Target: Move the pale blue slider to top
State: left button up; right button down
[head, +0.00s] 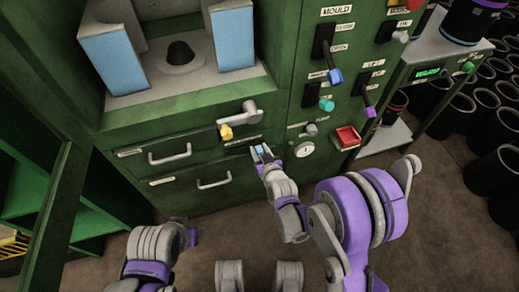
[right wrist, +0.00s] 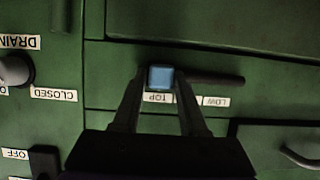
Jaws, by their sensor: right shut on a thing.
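The pale blue slider (right wrist: 160,77) sits at the end of a dark horizontal slot (right wrist: 218,79) by the TOP label (right wrist: 158,98), which appears upside down in the right wrist view. The LOW label (right wrist: 216,102) is farther along the slot to the right. My right gripper (right wrist: 161,83) is shut on the slider, with one finger on each side. In the head view, my right gripper (head: 263,154) reaches the green machine's front, and the slider is small and partly hidden there. My left arm shows at the lower left, but its gripper cannot be made out.
A yellow-handled lever (head: 225,132) is above the slot, and drawers with handles (head: 213,181) are to the left. Dark cylinders (head: 480,110) stand at the far right.

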jog(key=c, duration=0.9)
grip_release()
jog(key=shift+w+d, duration=0.1)
jog(key=shift+d, duration=0.15)
jog(key=o, duration=0.3)
jog(key=shift+d, duration=0.1)
jog(key=shift+s+r, duration=0.25)
jog(key=shift+s, duration=0.25)
jog(key=p+v, duration=0.1)
jog(key=v, duration=0.8)
jog(key=shift+s+d, duration=0.2)
jog(key=shift+s, duration=0.15)
jog(key=shift+r, duration=0.1)
